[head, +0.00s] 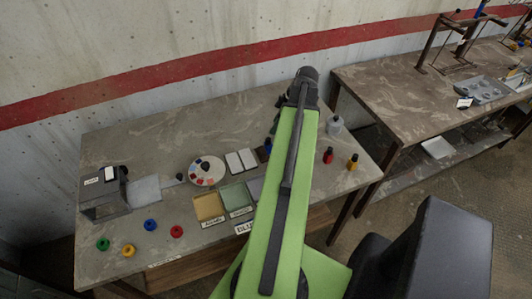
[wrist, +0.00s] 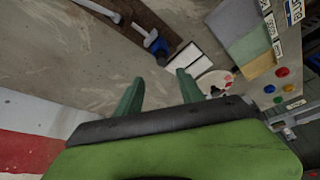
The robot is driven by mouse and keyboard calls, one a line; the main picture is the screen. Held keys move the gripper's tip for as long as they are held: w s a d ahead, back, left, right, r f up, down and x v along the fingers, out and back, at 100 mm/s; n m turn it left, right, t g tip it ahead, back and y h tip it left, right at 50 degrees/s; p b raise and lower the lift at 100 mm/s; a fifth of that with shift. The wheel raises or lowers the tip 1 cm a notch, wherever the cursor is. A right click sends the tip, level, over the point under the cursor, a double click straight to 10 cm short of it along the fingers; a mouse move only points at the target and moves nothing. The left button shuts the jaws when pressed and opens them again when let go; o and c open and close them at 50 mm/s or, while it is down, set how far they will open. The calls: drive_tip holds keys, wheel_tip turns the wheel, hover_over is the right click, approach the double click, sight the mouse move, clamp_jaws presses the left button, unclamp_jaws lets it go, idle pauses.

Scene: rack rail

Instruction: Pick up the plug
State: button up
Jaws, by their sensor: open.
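No thing in view can be surely told as the plug. In the wrist view, a blue piece with a dark end (wrist: 157,45) lies at a brown wooden rail (wrist: 146,22), with a pale grey piece (wrist: 138,30) beside it. My gripper (wrist: 160,77) is open, its two green fingers apart over bare tabletop, with nothing between them. The blue piece is beyond the fingertips and apart from them. In the head view my green arm reaches over the table (head: 130,175) and hides part of its middle; the fingers do not show there.
White cards (head: 241,160), a round plate (head: 207,171) with small pieces, and coloured trays (head: 208,205) stand left of my arm. Several coloured rings (head: 176,231) lie at the front. A grey box (head: 103,196) is far left. Red (head: 328,155) and yellow bottles (head: 352,162) stand right.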

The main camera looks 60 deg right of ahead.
sight(267, 139)
drive_tip(key=b+x, duration=0.4)
drive_tip(key=x, duration=0.1)
drive_tip(key=b+x, duration=0.2)
drive_tip(key=x, duration=0.1)
drive_tip(key=shift+s+a+f, duration=0.1)
drive_tip(key=shift+s+f, duration=0.05)
drive_tip(key=shift+s, duration=0.2)
drive_tip(key=shift+w, duration=0.1)
clamp_jaws()
